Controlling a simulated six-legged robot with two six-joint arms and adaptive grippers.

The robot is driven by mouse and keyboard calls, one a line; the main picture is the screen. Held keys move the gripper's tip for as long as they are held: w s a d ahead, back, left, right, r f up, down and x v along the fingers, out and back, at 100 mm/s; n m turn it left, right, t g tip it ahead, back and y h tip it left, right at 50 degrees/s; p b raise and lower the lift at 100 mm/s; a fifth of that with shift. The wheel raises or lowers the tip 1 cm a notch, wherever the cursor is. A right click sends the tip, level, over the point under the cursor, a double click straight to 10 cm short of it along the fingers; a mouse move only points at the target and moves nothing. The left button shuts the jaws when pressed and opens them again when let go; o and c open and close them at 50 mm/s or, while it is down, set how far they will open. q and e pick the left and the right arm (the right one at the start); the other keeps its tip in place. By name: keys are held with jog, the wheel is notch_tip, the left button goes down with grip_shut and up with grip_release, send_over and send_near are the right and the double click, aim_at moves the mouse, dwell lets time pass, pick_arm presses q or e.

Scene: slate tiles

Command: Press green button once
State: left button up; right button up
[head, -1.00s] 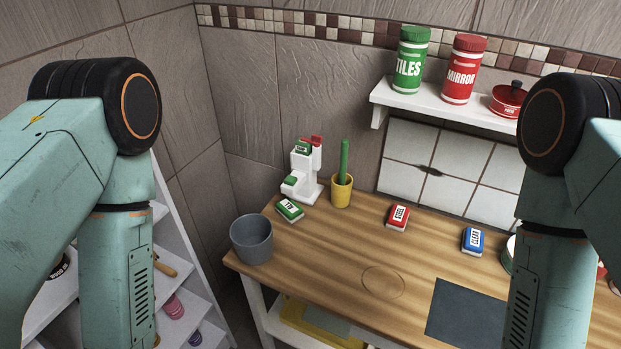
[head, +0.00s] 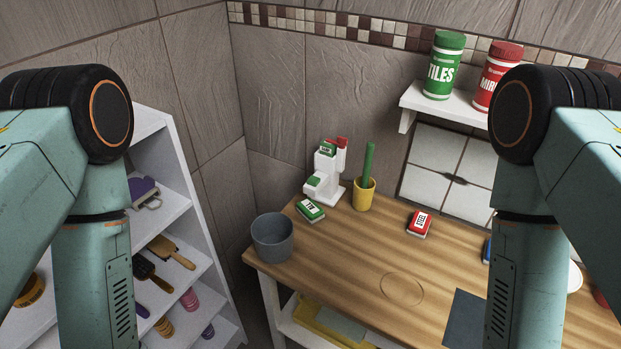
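A white device (head: 329,189) stands at the back left of the wooden worktop. It has a green part low on its front (head: 313,182), a green labelled part near its top (head: 327,149) and a red part beside that (head: 342,142). A green block with a white label (head: 310,209) lies on the worktop just in front of the device. I cannot tell for sure which green part is the button. My two arms show at the left and right sides, well apart from the device. Both grippers are below the picture.
A grey cup (head: 272,238) stands at the worktop's left corner. A yellow cup with a green stick (head: 364,195) is right of the device. A red block (head: 419,223) and dark mat (head: 465,322) lie further right. White shelves (head: 175,222) stand left. The worktop's middle is clear.

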jog(key=shift+w+d+f, duration=0.15)
jog(key=shift+w+d, duration=0.1)
jog(key=shift+w, duration=0.05)
jog(key=shift+c, duration=1.4)
jog(key=shift+s, duration=0.2)
jog(key=c, duration=0.3)
jog(key=shift+s+a+r, duration=0.2)
jog(key=shift+s, duration=0.15)
grip_shut()
jog(key=shift+w+d+f, duration=0.15)
jog(key=shift+w+d, duration=0.05)
jog(key=shift+w, duration=0.2)
jog(key=shift+s, duration=0.1)
